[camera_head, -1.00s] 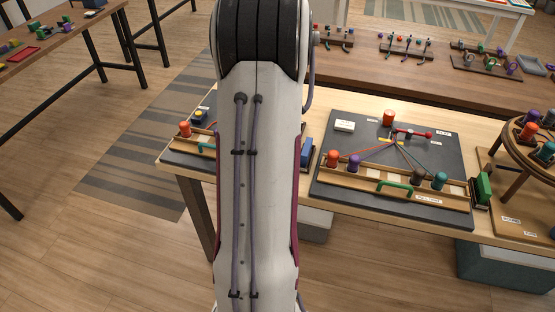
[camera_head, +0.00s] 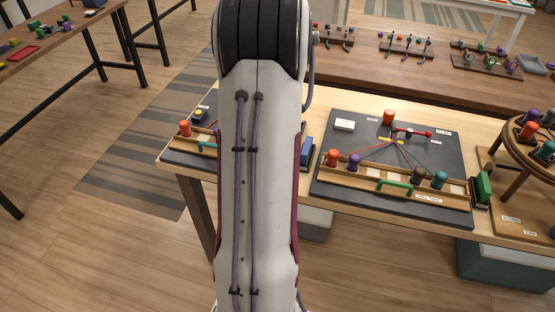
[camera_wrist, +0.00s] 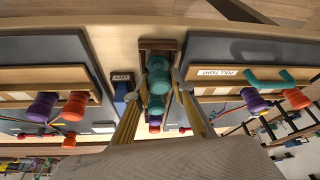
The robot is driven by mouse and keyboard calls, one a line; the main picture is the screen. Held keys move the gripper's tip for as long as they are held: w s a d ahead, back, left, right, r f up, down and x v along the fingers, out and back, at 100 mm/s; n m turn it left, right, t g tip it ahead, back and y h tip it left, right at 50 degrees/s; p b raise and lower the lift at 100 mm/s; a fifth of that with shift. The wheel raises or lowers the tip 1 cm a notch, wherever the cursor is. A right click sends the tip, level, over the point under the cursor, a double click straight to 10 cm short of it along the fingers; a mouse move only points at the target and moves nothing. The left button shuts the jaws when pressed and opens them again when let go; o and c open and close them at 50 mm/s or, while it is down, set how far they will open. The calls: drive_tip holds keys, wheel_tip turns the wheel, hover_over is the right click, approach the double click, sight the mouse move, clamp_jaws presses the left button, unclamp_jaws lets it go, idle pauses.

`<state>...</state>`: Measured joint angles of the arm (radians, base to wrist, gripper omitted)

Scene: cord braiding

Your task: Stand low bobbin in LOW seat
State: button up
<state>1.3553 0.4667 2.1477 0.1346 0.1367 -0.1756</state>
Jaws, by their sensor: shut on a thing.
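In the wrist view, my gripper (camera_wrist: 161,80) is shut on a teal bobbin (camera_wrist: 157,84), which sits between its two yellowish fingers. The bobbin is in line with a narrow brown holder (camera_wrist: 158,44); I cannot tell whether it touches the holder or is held above it. I cannot make out a LOW seat label. In the head view, my own arm hides the gripper and the held bobbin.
Another board (camera_head: 180,158) is partly hidden on the left. A small blue block (camera_wrist: 121,90) is close beside the fingers. A round stand (camera_head: 510,145) is far right.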

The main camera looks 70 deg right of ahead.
drive_tip(key=shift+f, duration=0.4)
idle(0.4)
drive_tip(key=o, duration=1.2)
drive_tip(key=shift+r, duration=0.1)
drive_tip(key=shift+v, duration=5.9)
drive_tip(key=shift+a, duration=0.1)
